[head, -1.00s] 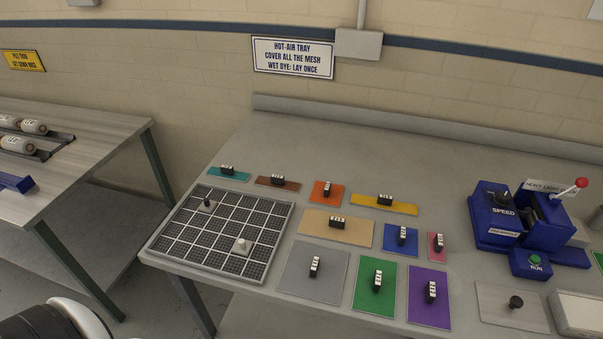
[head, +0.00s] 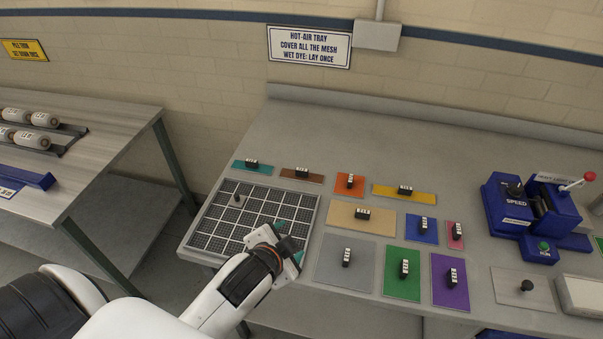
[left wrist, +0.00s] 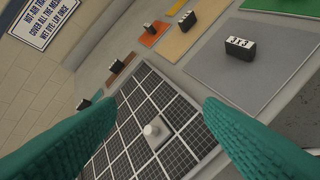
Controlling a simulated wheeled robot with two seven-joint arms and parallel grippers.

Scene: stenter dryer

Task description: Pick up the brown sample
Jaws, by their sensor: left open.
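The brown sample (head: 288,173) is a narrow flat strip with a black, white-topped handle block. It lies on the grey table behind the mesh tray (head: 201,240), between the teal and orange samples. The brown sample is also in the left wrist view (left wrist: 116,67), beyond the tray's edge. My left gripper (head: 289,240) is over the front right part of the tray, apart from the brown sample and in front of it. Its two teal fingers (left wrist: 160,108) are spread wide with nothing between them. My right gripper is not in view.
Other coloured samples, such as teal (head: 252,167), orange (head: 349,185) and grey (head: 345,262), lie close by. A blue speed control (head: 515,215) stands at right. The table behind the samples is clear.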

